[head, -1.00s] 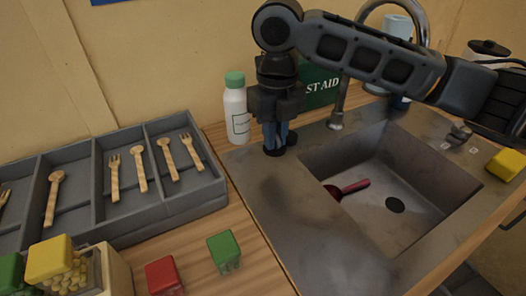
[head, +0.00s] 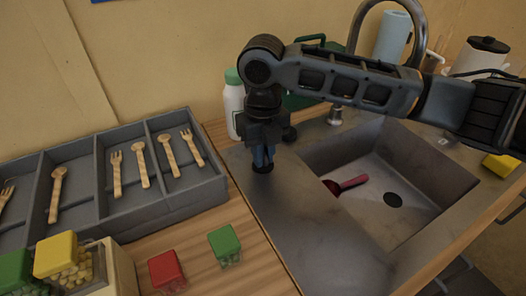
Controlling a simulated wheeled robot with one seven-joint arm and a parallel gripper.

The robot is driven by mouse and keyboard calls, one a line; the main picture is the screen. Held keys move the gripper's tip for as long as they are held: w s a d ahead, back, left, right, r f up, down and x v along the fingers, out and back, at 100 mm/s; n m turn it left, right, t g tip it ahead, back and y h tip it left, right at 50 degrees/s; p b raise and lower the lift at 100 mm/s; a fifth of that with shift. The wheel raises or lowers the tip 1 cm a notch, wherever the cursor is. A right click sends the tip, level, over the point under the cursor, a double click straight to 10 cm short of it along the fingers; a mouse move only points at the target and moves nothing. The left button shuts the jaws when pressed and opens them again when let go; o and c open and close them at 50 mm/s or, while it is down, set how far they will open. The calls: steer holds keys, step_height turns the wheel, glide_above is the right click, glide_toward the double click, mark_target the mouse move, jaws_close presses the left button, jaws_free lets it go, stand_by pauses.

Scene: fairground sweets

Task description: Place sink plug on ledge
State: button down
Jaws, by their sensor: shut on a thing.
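My gripper (head: 262,155), with blue fingers, is pointed down and shut on the sink plug (head: 262,168), a small black disc at the fingertips. It is over the back left part of the grey metal ledge (head: 290,215) beside the basin. I cannot tell whether the plug touches the ledge. The fingers hide the plug's upper part. The sink basin (head: 425,200) has a dark drain hole (head: 393,200) in its floor.
A dark red utensil (head: 347,185) lies in the basin. A cutlery tray (head: 110,215) is left. The front ledge is clear.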

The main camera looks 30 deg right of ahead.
steer(key=c, duration=1.1)
jaws_free()
step_height(320, 180, up, 12)
steer(key=b, duration=0.1)
steer(key=shift+r, duration=0.2)
